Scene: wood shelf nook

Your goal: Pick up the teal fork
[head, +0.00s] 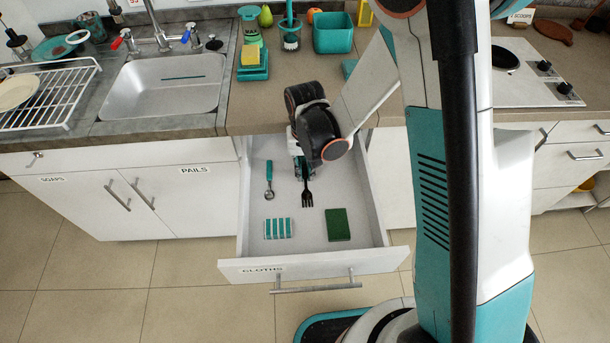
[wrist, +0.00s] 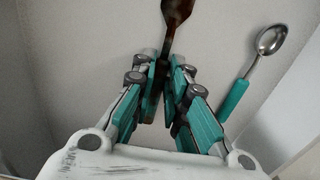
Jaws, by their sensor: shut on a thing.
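A fork (head: 307,196) with a dark head and tines lies in the open drawer, tines toward the drawer front. My gripper (head: 301,167) is down in the drawer at the fork's rear part, shut on it. In the wrist view, the fork's dark brown head (wrist: 175,10) reaches past the top edge, and its neck runs down between the teal fingers of my gripper (wrist: 165,92). The fingers hide most of its handle, so I cannot tell the handle's colour. I cannot tell whether the fork is clear of the drawer floor.
A teal-handled spoon (head: 269,180) lies left of the fork, and right of it in the wrist view (wrist: 255,66). A striped cloth (head: 278,228) and a green sponge (head: 338,224) lie nearer the drawer front (head: 350,264). Drawer walls and the counter (head: 258,116) border the space.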

